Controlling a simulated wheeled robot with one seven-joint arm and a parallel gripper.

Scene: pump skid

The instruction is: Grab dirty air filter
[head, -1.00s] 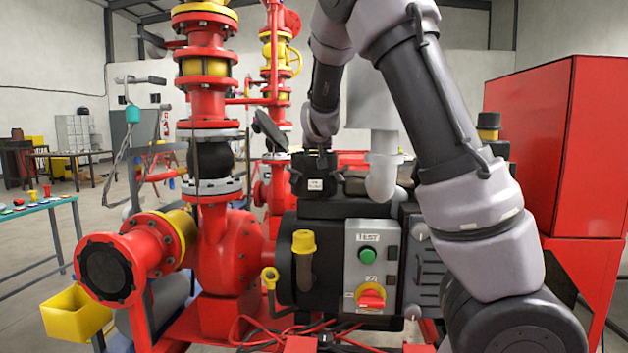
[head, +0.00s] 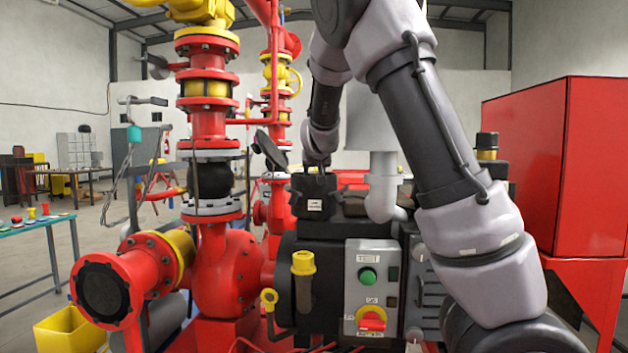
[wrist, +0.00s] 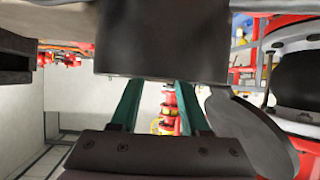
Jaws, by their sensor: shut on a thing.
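My gripper (wrist: 160,88) shows two green fingers in the wrist view. They are shut on a dark, blocky piece (wrist: 160,40), which looks like the dirty air filter. In the head view my gripper (head: 318,166) points down at the black housing (head: 314,206) with a white label, on top of the engine. A dark round lid (head: 270,150) stands tilted open at the housing's left; a dark rounded plate (wrist: 245,130) in the wrist view may be the same lid. My arm and hand hide much of the filter, and I cannot tell whether it is clear of the housing.
A grey exhaust pipe (head: 384,190) stands close right of the housing. Red pump piping (head: 208,130) rises at left. A control box (head: 371,290) with a green button is in front. A large red cabinet (head: 550,160) stands at right.

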